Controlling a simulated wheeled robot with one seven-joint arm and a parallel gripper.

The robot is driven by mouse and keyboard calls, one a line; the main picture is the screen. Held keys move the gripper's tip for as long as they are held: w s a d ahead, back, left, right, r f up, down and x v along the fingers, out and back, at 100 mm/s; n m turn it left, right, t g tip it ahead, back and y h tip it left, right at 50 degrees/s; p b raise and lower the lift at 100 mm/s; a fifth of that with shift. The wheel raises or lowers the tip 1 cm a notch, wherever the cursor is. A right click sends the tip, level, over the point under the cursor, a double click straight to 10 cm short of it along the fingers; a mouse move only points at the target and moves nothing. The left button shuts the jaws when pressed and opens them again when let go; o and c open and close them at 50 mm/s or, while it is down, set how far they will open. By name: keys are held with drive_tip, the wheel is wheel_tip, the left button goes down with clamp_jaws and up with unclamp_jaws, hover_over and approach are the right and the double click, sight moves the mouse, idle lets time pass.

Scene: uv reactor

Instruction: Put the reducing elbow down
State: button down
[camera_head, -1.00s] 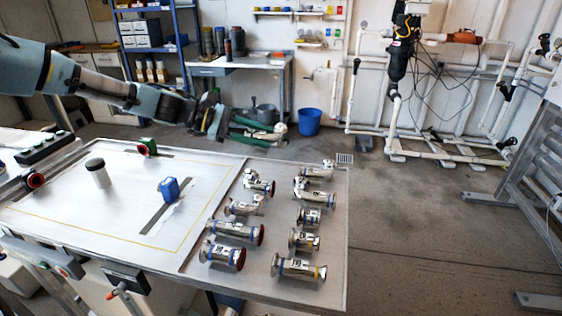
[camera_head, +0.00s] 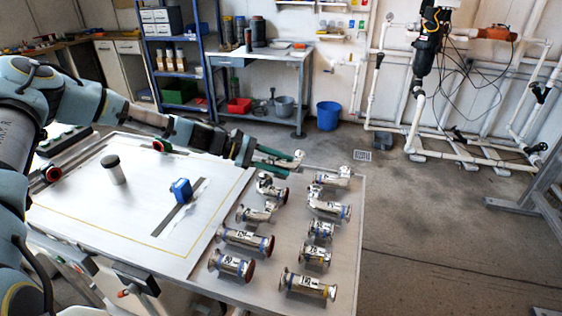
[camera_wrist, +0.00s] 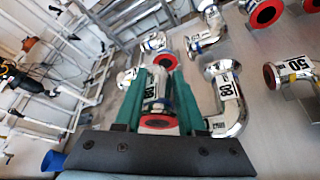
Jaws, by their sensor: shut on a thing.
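My gripper (camera_head: 284,160) is at the far edge of the table, beside the far end of the rows of metal fittings. Its green fingers (camera_wrist: 158,100) are shut on a shiny metal fitting, the reducing elbow (camera_wrist: 154,88), which has a number label and a red-faced end. In the head view a small shiny part of the elbow (camera_head: 298,156) shows at the fingertips; the rest is hidden. I cannot tell whether it touches the table top (camera_head: 270,285). A bent fitting (camera_wrist: 226,95) stands close to the right finger in the wrist view, apart from it.
Several fittings stand in two rows, including a far-right one (camera_head: 332,178) and a near one (camera_head: 308,285). A blue part (camera_head: 181,191) and a grey cylinder (camera_head: 113,170) are on the white board at left. A blue bin (camera_head: 328,116) stands on the floor behind.

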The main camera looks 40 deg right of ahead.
drive_tip(key=shift+f, duration=0.15)
drive_tip(key=shift+f+b, duration=0.4)
drive_tip(key=shift+f, duration=0.15)
drive_tip(key=c, duration=0.5)
unclamp_jaws()
